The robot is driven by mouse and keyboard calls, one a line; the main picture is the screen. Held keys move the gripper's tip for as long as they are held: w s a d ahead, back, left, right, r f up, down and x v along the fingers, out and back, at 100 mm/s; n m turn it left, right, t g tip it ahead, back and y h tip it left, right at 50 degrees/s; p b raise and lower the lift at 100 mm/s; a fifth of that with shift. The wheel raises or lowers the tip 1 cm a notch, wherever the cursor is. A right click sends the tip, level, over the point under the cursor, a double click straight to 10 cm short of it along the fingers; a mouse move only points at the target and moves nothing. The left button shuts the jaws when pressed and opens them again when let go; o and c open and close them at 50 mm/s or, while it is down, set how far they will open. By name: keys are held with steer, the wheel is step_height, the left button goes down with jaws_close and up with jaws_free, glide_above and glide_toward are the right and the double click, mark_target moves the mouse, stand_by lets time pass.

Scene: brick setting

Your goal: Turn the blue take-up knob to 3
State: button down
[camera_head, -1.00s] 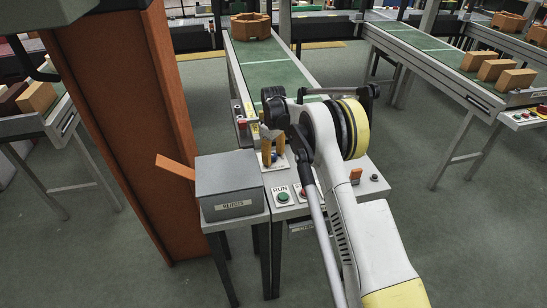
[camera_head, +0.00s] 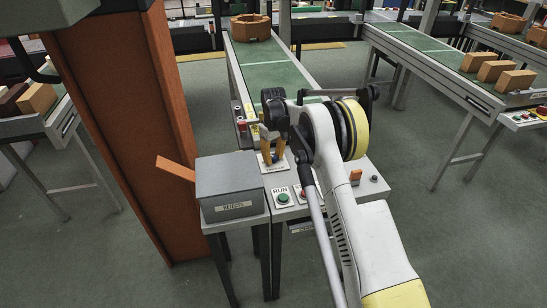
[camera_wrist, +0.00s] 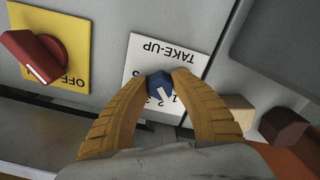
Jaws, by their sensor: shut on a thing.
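The blue take-up knob (camera_wrist: 160,86) sits on a white plate (camera_wrist: 165,52) lettered TAKE-UP, which appears upside down in the wrist view. My gripper (camera_wrist: 161,82) is shut on the knob, with one orange-yellow finger on each side. A white pointer line on the knob points toward the lower part of the dial, near the digits 1 and 2. Its exact setting is hard to read, and the fingers hide part of the scale. In the head view my gripper (camera_head: 272,155) reaches down to the panel at the conveyor's near end.
A red rotary switch (camera_wrist: 36,55) on a yellow OFF/ON plate sits beside the knob. A green RUN button (camera_head: 283,197) and an orange part (camera_head: 355,175) are on the near panel. A grey box (camera_head: 228,184) stands left of it. The conveyor belt (camera_head: 262,70) runs away behind.

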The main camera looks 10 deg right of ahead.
mark_target(272, 157)
steer(key=m, duration=0.6)
steer(key=shift+a, duration=0.1)
steer(key=m, duration=0.5)
steer(key=shift+a+m+p, duration=0.1)
steer(key=shift+m+p, duration=0.25)
steer(key=shift+m, duration=0.05)
steer(key=c, duration=1)
jaws_free()
steer(key=shift+f, duration=0.1)
steer(key=shift+c, duration=0.2)
step_height(272, 157, up, 12)
